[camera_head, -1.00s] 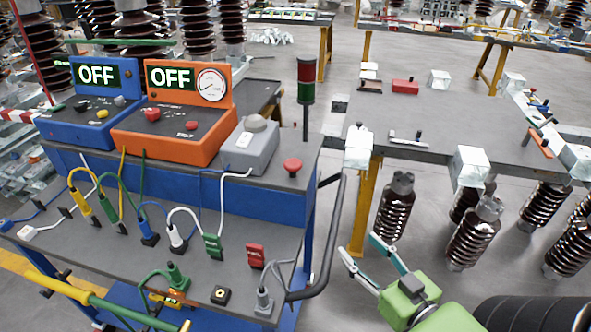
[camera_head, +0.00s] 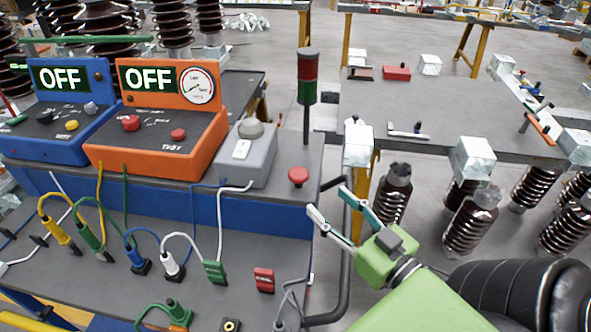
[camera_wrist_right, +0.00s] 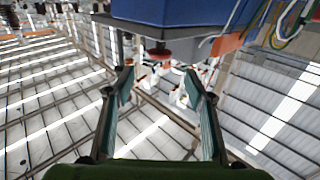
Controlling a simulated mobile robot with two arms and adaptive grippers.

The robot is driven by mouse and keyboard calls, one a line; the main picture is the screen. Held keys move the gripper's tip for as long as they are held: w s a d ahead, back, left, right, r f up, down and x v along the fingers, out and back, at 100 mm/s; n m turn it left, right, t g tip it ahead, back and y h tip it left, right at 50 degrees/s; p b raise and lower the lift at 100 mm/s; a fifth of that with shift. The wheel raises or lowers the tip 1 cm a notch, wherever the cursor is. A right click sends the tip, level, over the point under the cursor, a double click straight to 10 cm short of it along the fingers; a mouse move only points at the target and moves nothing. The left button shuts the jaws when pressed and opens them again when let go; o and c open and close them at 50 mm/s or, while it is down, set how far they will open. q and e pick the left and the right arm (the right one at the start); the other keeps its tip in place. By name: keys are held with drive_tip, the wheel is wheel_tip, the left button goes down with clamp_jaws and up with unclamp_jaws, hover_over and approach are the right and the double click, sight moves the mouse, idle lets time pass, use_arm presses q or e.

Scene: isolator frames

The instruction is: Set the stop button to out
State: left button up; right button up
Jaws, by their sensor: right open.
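The stop button (camera_head: 298,175) is a red mushroom button on the right end of the grey upper shelf of the bench. Whether it is in or out cannot be told. My right gripper (camera_head: 328,202) is open and empty, just right of and in front of the button, apart from it. In the right wrist view the button (camera_wrist_right: 159,52) shows beyond and between the open fingertips (camera_wrist_right: 158,75), near a blue panel. My left gripper is not in view.
A grey box (camera_head: 247,155) and an orange OFF unit (camera_head: 160,145) stand left of the button. A red-green signal lamp (camera_head: 307,80) rises behind it. A dark bent rail (camera_head: 345,260) runs beside the bench. Cables and plugs cover the lower shelf.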

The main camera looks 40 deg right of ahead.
sight(298, 173)
drive_tip(key=w, duration=0.4)
drive_tip(key=shift+w+r+p, duration=0.15)
drive_tip(key=shift+w+p, duration=0.1)
drive_tip(key=shift+p, duration=0.15)
drive_tip(key=w+p, duration=0.1)
drive_tip(key=w, duration=0.5)
drive_tip(key=shift+w, duration=0.7)
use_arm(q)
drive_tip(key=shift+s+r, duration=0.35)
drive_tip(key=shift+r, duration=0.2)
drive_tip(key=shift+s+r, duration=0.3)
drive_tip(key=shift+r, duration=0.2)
use_arm(e)
drive_tip(key=shift+c, duration=0.3)
clamp_jaws()
drive_tip(key=r+p, duration=0.1)
drive_tip(key=p, duration=0.2)
drive_tip(key=shift+r, duration=0.4)
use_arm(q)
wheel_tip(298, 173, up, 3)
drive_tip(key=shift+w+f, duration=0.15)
